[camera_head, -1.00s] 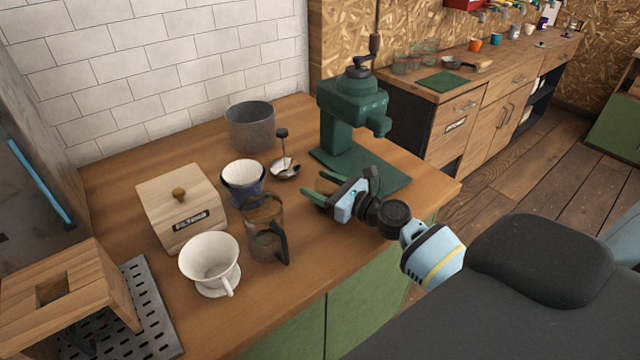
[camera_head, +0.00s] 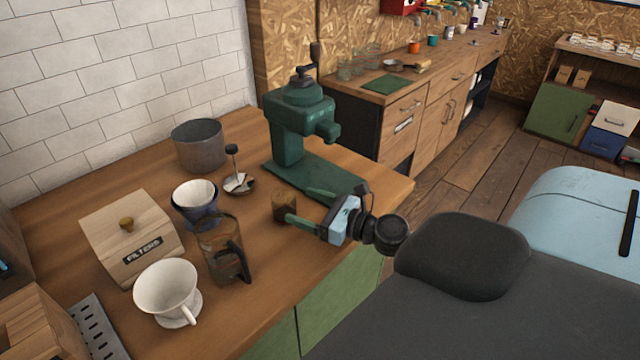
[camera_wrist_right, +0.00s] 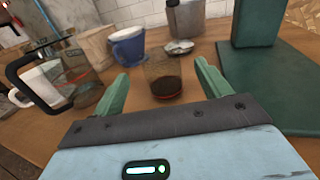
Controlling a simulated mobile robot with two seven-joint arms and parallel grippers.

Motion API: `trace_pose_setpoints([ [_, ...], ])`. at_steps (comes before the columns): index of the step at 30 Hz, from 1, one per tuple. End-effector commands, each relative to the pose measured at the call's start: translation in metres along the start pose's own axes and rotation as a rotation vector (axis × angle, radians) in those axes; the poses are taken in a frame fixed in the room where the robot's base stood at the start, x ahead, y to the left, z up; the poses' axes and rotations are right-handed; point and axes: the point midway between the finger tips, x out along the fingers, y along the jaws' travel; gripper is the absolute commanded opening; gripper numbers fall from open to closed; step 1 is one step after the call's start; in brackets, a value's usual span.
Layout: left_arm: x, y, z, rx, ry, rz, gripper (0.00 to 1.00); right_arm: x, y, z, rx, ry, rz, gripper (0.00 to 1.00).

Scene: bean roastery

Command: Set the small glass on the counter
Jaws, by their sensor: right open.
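The small glass (camera_head: 285,206) stands upright on the wooden counter (camera_head: 255,300), with dark brown contents in it. It also shows in the right wrist view (camera_wrist_right: 164,80), just beyond the gap between my fingertips. My right gripper (camera_head: 303,207) is open and empty, with its two green fingers pointing toward the glass. In the right wrist view no finger is closed on the glass. My left gripper is not in view.
A glass carafe (camera_head: 222,262) with a black handle, a white dripper (camera_head: 166,288) and a blue cup (camera_head: 196,206) stand left of the glass. A green grinder (camera_head: 298,125) on its green base is behind. Bare counter lies in front of the glass.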

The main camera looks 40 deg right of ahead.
Motion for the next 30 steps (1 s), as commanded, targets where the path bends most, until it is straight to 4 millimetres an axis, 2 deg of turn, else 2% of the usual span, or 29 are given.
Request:
trace_pose_setpoints([
  [3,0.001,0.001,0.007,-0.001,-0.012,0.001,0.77,-0.019,0.001,-0.003,0.002,0.004,0.0,0.76],
  [9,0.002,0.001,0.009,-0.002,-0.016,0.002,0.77,-0.035,0.0,-0.001,0.001,0.001,0.0,0.76],
  [30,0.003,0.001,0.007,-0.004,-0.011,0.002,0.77,-0.037,0.0,0.0,0.0,-0.001,0.0,0.76],
])
